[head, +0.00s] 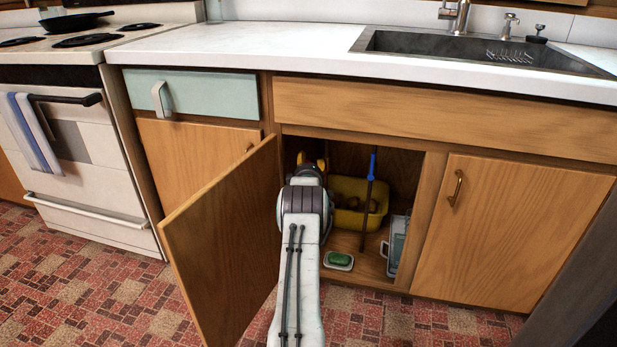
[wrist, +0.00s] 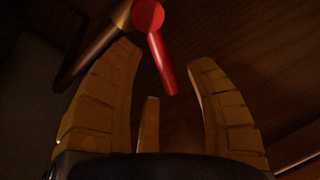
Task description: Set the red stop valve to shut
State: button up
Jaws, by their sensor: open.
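The red stop valve's lever (wrist: 162,60) shows at the top middle of the wrist view. It hangs from a round red hub on a brass body (wrist: 122,14), slanting down and slightly right. My gripper (wrist: 163,58) is open, its yellow fingers on either side of the lever's lower part. I cannot tell whether the fingers touch it. In the head view my gripper (head: 312,162) reaches into the open cupboard under the sink, mostly hidden by my arm. The valve is hidden there.
The open cupboard door (head: 225,245) stands left of my arm.

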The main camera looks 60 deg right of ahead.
jog(key=v, duration=1)
jog(key=shift+o, duration=0.4)
jog(key=shift+a+f, duration=0.1)
